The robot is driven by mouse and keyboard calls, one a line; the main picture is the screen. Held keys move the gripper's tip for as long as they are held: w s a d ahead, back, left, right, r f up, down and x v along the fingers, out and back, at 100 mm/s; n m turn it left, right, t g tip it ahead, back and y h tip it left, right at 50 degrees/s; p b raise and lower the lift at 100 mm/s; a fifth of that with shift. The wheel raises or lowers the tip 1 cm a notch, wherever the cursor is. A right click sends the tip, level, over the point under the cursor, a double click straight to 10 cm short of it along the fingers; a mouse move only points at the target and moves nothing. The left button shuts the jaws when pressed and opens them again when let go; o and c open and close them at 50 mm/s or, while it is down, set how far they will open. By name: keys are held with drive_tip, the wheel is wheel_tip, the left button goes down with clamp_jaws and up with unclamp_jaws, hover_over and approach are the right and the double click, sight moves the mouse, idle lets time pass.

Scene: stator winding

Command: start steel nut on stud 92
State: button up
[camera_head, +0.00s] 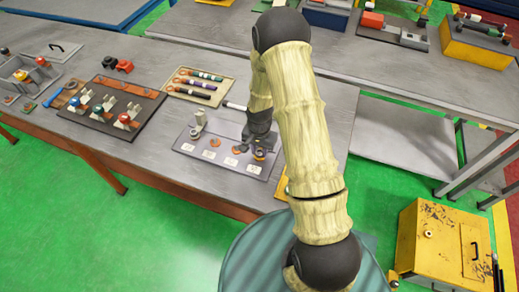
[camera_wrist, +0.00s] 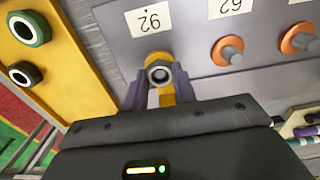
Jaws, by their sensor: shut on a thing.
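The steel nut (camera_wrist: 159,73) shows in the wrist view between the two fingers of my gripper (camera_wrist: 161,86), which is shut on it. The nut is just below the upside-down label "92" (camera_wrist: 148,20) on the grey stud plate (camera_wrist: 185,42). Stud 92 lies behind or inside the nut, and I cannot tell how far the nut is on it. A yellow-orange piece shows under the nut. In the head view, my gripper (camera_head: 258,148) is low over the right end of the stud plate (camera_head: 228,171), and the nut is too small to make out.
Neighbouring studs with orange washers (camera_wrist: 228,50) stand to the right in the wrist view. A yellow block with ringed parts (camera_wrist: 62,75) is close on the left. In the head view, a tool tray (camera_head: 226,82) and a dark fixture board (camera_head: 146,97) lie farther left on the bench.

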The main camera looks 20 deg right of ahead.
drive_tip(key=shift+s+f, duration=0.1)
drive_tip(key=m, duration=0.2)
drive_tip(key=shift+f+m+b, duration=0.1)
drive_tip(key=shift+m+b, duration=0.2)
drive_tip(key=m, duration=0.3)
drive_tip(key=shift+m, duration=0.4)
drive_tip(key=o, duration=0.9)
drive_tip(key=shift+o, duration=0.2)
drive_tip(key=shift+r, duration=0.2)
drive_tip(key=shift+r+p, duration=2.55)
drive_tip(key=shift+r, duration=0.95)
